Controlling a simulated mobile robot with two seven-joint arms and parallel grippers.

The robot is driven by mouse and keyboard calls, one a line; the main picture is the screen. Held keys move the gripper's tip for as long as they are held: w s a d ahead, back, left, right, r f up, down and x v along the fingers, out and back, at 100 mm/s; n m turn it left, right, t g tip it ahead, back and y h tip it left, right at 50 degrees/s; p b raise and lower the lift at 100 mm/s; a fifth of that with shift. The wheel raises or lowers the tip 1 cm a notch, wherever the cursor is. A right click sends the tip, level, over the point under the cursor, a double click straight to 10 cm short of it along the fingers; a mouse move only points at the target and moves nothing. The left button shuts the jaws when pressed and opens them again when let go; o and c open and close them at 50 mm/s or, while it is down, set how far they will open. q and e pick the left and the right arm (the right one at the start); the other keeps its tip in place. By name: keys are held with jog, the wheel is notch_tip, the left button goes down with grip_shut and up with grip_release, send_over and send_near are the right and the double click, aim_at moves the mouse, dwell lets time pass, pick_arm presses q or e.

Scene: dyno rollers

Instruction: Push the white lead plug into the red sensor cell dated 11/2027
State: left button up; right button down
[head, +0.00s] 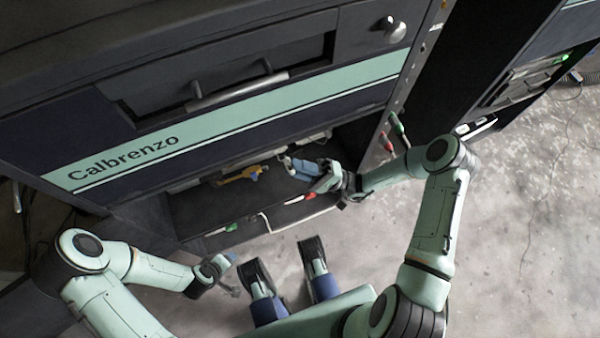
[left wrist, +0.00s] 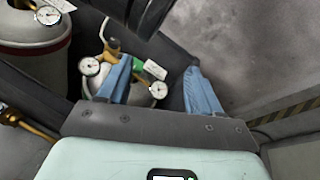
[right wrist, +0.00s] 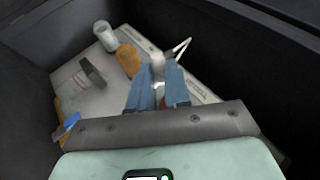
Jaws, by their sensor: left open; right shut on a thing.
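My right gripper (right wrist: 158,80) is inside the low open bay of the Calbrenzo cabinet. Its blue fingers are closed on a small pale piece (right wrist: 157,62) that looks like the white lead plug. A thin white loop (right wrist: 180,47) shows just beyond the fingertips. A little red (right wrist: 161,103) shows between the fingers near the palm; most of it is hidden. In the head view a red piece (head: 311,196) lies by the right gripper (head: 298,168). I cannot tell whether it is the sensor cell, and no date is readable. My left gripper (left wrist: 160,85) is open and empty, outside the bay.
In the right wrist view are an orange item (right wrist: 128,60), a pale jar (right wrist: 105,35), a grey block (right wrist: 92,72) and a blue piece (right wrist: 68,125). Dark bay walls close in around them. Tanks with gauges (left wrist: 28,40) stand beyond my left gripper. The floor (head: 520,210) is clear at right.

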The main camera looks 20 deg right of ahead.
jog(key=shift+w+a+f+b, duration=0.1)
jog(key=shift+w+b, duration=0.45)
jog(key=shift+w, duration=0.7)
pick_arm(q)
jog(key=shift+g, duration=0.5)
jog(key=shift+s+a+f+b, duration=0.25)
jog(key=shift+s+f, duration=0.3)
jog(key=shift+f, duration=0.4)
jog(key=shift+s+a+f+b, duration=0.15)
jog(key=shift+s+a+f, duration=0.1)
jog(key=shift+s+f, duration=0.5)
pick_arm(e)
jog(key=shift+w, duration=0.8)
pick_arm(q)
jog(key=shift+w+f, duration=0.15)
jog(key=shift+r, duration=0.25)
jog(key=shift+r+p, duration=0.2)
jog(key=shift+p, duration=0.2)
pick_arm(e)
jog(key=shift+w, duration=0.3)
pick_arm(q)
jog(key=shift+f, duration=0.1)
pick_arm(e)
jog(key=shift+w, duration=0.6)
jog(key=c, duration=1)
grip_release()
